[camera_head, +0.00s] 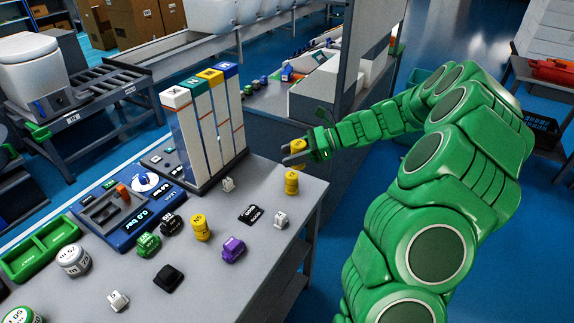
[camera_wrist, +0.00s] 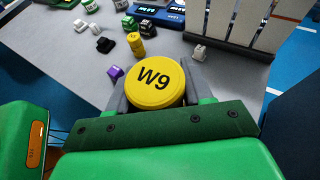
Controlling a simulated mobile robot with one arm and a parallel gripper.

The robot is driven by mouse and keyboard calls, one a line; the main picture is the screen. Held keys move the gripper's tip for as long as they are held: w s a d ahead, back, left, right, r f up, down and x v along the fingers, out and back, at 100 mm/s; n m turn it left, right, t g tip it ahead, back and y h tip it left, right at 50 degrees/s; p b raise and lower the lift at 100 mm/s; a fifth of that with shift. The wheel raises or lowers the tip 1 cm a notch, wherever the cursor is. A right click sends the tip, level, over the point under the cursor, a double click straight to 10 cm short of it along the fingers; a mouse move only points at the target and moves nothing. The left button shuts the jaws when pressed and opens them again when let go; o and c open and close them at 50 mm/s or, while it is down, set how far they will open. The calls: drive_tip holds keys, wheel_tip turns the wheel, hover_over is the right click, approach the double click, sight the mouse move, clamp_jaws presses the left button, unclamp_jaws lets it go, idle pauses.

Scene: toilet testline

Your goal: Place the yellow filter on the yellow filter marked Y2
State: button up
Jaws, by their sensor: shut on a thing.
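My gripper (camera_head: 292,154) is shut on a yellow filter (camera_head: 298,146), held above the table near its right edge. In the wrist view the held filter (camera_wrist: 155,82) shows "W9" on its top, between the two grey fingers. A second yellow filter (camera_head: 291,183) stands upright on the table just below the held one, with a small gap between them in the head view. It is hidden in the wrist view. A third yellow filter (camera_head: 200,228) stands farther left and also shows in the wrist view (camera_wrist: 135,45). I cannot read a Y2 mark on either standing filter.
A rack of tall white panels (camera_head: 205,125) stands behind and left of my gripper. A purple piece (camera_head: 233,249), a black-and-white tag (camera_head: 251,214) and small white pieces (camera_head: 281,219) lie on the grey table (camera_head: 225,290). A blue device (camera_head: 125,213) stands at the left.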

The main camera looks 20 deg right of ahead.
drive_tip(key=w+f, duration=0.2)
drive_tip(key=w, duration=0.1)
drive_tip(key=w+f, duration=0.3)
drive_tip(key=shift+w+d+f, duration=0.2)
drive_tip(key=shift+f, duration=0.1)
drive_tip(key=shift+w+f, duration=0.6)
drive_tip(key=shift+f, duration=0.15)
drive_tip(key=shift+w+f, duration=0.15)
drive_tip(key=shift+f, duration=1.5)
drive_tip(key=shift+f, duration=0.1)
drive_tip(key=o, duration=1.1)
